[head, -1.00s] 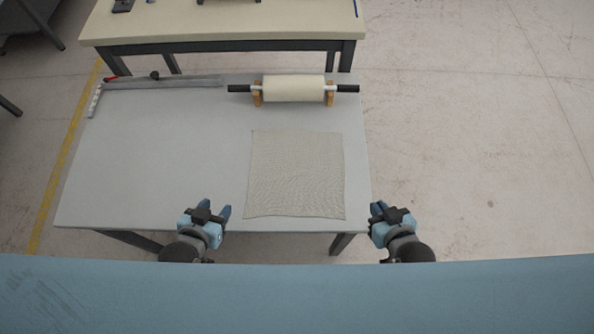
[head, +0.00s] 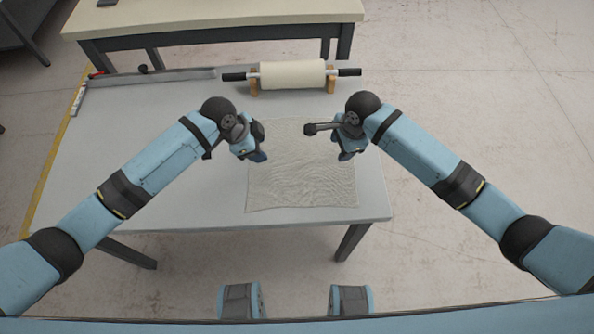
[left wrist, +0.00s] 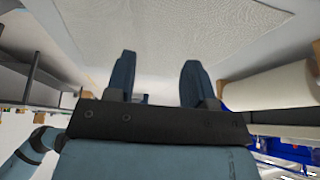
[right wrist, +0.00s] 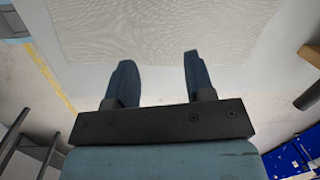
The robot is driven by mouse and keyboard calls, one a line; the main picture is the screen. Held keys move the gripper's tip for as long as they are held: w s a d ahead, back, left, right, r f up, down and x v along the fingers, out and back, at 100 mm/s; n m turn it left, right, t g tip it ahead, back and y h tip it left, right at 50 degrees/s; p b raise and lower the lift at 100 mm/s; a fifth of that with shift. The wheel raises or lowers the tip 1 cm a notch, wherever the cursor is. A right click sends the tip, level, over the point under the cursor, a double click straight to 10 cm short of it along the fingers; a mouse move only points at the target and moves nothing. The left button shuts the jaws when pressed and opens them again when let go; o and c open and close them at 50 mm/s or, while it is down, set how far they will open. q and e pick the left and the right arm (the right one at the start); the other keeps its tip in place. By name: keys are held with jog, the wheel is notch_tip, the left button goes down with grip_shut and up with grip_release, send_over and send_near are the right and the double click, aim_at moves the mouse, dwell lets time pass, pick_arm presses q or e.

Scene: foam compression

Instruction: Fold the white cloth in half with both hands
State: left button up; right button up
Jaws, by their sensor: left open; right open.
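The white cloth (head: 300,180) lies flat and unfolded on the grey table, with light ripples across it. Its far corners are partly hidden by my arms. My left gripper (head: 256,156) is open and empty at the cloth's left edge, towards the far side. My right gripper (head: 346,156) is open and empty at the cloth's right edge, opposite. In the left wrist view the cloth (left wrist: 180,25) shows beyond the two open fingers (left wrist: 155,80). In the right wrist view the cloth (right wrist: 160,30) also lies beyond the open fingers (right wrist: 157,80).
A long metal bar (head: 160,78) lies at the table's back left. The left part of the grey table (head: 130,150) is clear. A beige table (head: 220,22) stands behind.

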pick_arm(q)
jog(key=shift+m+g+y, duration=0.5)
jog(key=shift+m+y, duration=0.1)
jog(key=shift+m, duration=0.1)
jog(key=shift+w+a+f+b, duration=0.1)
jog(key=shift+w+a+f, duration=0.25)
jog(key=shift+f, duration=0.85)
jog(key=shift+w+a+f+b, duration=0.2)
jog(key=shift+a+f, duration=0.25)
jog(key=shift+f, duration=0.75)
jog(key=shift+w+a+f+b, duration=0.1)
jog(key=shift+w+a+f, duration=0.25)
jog(key=shift+f, duration=0.85)
pick_arm(e)
jog(key=shift+w+d+f+m+g+h, duration=0.2)
jog(key=shift+d+f+m, duration=0.25)
jog(key=shift+f, duration=0.65)
jog(key=shift+w+d+f+m+g+h, duration=0.15)
jog(key=shift+w+d+f+m+h, duration=0.3)
jog(key=shift+f, duration=0.65)
jog(key=shift+w+d+f+m+g+h, duration=0.2)
jog(key=shift+f+m, duration=0.4)
jog(key=shift+f, duration=0.5)
pick_arm(q)
jog(key=shift+s, duration=0.15)
pick_arm(e)
jog(key=shift+s+f, duration=0.1)
jog(key=shift+f, duration=0.05)
